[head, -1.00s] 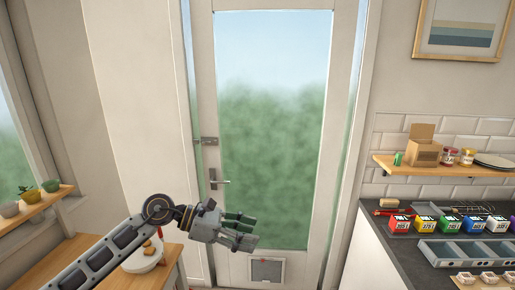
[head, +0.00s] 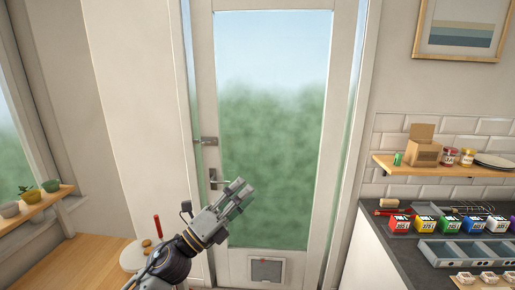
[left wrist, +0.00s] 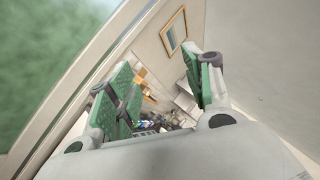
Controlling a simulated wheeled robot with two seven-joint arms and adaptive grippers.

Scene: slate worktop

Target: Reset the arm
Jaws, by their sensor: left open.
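My left gripper (head: 238,192) is raised in front of the glazed door (head: 270,150) in the head view, its fingers pointing up and to the right. It partly overlaps the area by the door handle (head: 217,181); I cannot tell the distance between them. In the left wrist view the green-padded fingers (left wrist: 160,90) are spread apart with nothing between them. My right gripper does not show in any view.
A slate worktop (head: 404,246) at the right holds a row of colored boxes (head: 447,225) and a grey divided tray (head: 465,252). A wooden shelf (head: 440,168) hangs above. A wooden table (head: 80,262) stands at lower left with a white round item (head: 131,257).

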